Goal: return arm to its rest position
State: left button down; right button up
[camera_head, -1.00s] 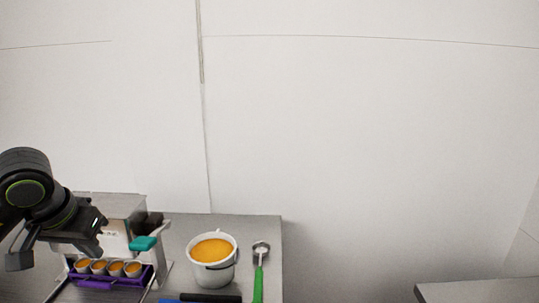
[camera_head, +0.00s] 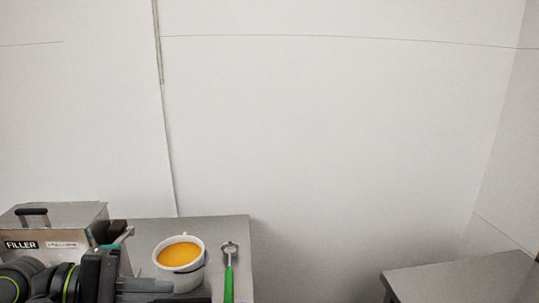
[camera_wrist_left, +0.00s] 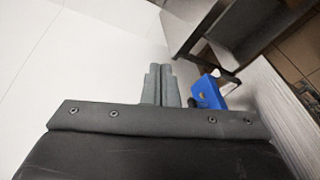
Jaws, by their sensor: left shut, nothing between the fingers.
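My left arm comes in at the lower left of the head view, with my left gripper (camera_head: 165,287) low in front of the white bucket and pointing right. In the left wrist view its two grey fingers (camera_wrist_left: 161,84) lie together, shut with nothing between them. My right gripper is in neither view.
A box labelled FILLER (camera_head: 60,235) stands on the grey table (camera_head: 228,222) behind my arm. Another grey table (camera_head: 450,280) is at the lower right. A blue object (camera_wrist_left: 207,90) shows beyond the fingers.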

pick_arm(q)
jog(key=w+a+r+n+t+y, duration=0.1)
jog(key=a+r+n+t, duration=0.15)
jog(key=n+t, duration=0.85)
jog(key=w+a+r+n+t, duration=0.15)
jog(key=a+n+t, duration=0.3)
jog(key=n, duration=1.15)
jog(key=s+a+f+n+g+y, duration=0.1)
jog(key=a+f+n+y, duration=0.4)
jog(key=f+n+y, duration=0.6)
jog(key=s+a+f+n+g+y, duration=0.15)
jog(key=a+f+n+y, duration=0.45)
jog(key=n, duration=0.8)
jog(key=s+d+f+n+g+h, duration=0.1)
jog(key=s+d+f+n+g, duration=0.2)
jog(key=s+f+n+g, duration=0.5)
jog(key=s+d+f+n+g+h, duration=0.1)
jog(key=s+d+f+n+g, duration=0.3)
jog(key=s+f, duration=0.7)
notch_tip(320, 180, down, 27)
jog(key=s+a+g, duration=0.1)
jog(key=a+g, duration=0.2)
jog(key=s+d+f+g, duration=0.1)
jog(key=s+f, duration=1.2)
jog(key=s, duration=0.1)
jog(key=shift+s+d+f+n+h, duration=0.3)
jog(key=shift+s+f, duration=0.05)
